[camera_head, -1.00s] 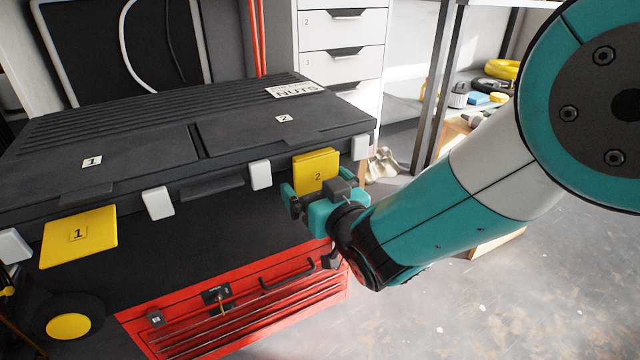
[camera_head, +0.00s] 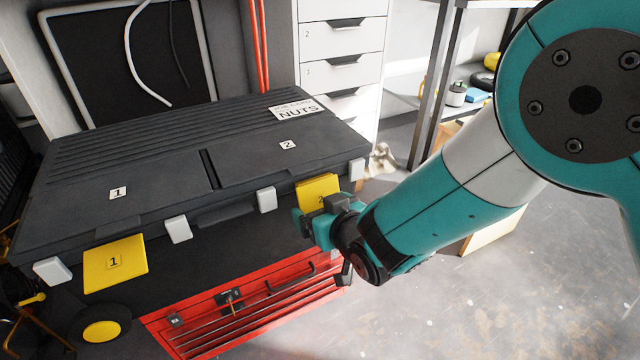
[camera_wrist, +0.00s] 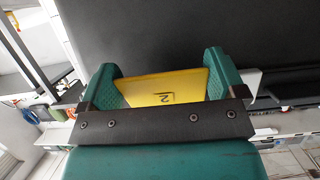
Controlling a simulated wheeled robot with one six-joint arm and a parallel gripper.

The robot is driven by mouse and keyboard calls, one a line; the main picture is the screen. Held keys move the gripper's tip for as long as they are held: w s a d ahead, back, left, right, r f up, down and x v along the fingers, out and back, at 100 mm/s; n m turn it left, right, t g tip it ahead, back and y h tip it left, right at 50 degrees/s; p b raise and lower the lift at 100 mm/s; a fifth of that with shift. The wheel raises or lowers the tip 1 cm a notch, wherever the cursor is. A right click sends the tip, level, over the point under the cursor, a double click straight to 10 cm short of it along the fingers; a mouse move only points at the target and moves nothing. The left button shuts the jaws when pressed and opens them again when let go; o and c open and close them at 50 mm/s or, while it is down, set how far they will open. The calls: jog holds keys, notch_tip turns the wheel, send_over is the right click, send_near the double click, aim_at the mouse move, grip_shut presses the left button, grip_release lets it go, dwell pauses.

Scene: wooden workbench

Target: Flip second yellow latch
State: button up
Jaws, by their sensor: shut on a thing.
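The second yellow latch (camera_head: 318,192), marked 2, is at the front right of the black toolbox (camera_head: 90,205). My gripper (camera_head: 306,218) is at its lower part and covers some of it. In the wrist view the latch (camera_wrist: 168,88) lies between the two teal fingers (camera_wrist: 165,80), and my gripper is shut on it. The first yellow latch (camera_head: 115,263), marked 1, sticks out at the front left, tilted away from the toolbox front. The lower edge of the second latch is hidden behind my gripper.
White clips (camera_head: 179,229) line the toolbox front edge. A red drawer unit (camera_head: 250,300) stands below, near my gripper. A white drawer cabinet (camera_head: 342,40) is behind, and a shelf with small items (camera_head: 457,95) is at the back right. The floor at right is clear.

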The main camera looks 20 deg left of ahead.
jog(key=p, duration=0.1)
jog(key=r+g+h+p, duration=0.1)
jog(key=p, duration=0.1)
jog(key=shift+s+d+r+p, duration=0.25)
jog(key=shift+s+r+p, duration=0.05)
jog(key=shift+s+r, duration=0.1)
jog(key=shift+s+d+r+g+h+p, duration=0.25)
jog(key=shift+r+g+h+p, duration=0.3)
jog(key=shift+g+h+p, duration=1.2)
jog(key=shift+s+d+r+g+h+p, duration=0.25)
jog(key=shift+r+g+h+p, duration=0.5)
jog(key=shift+p, duration=2)
jog(key=shift+s+d+r+g+h+p, duration=0.15)
jog(key=shift+d+r+g+h+p, duration=0.15)
jog(key=shift+g+h+p, duration=1.45)
jog(key=shift+t+p, duration=0.5)
jog(key=shift+t, duration=0.25)
jog(key=o, duration=0.7)
jog(key=shift+c, duration=0.2)
notch_tip(320, 180, up, 17)
jog(key=s+d+p, duration=0.1)
jog(key=d+p, duration=0.1)
jog(key=shift+s, duration=0.4)
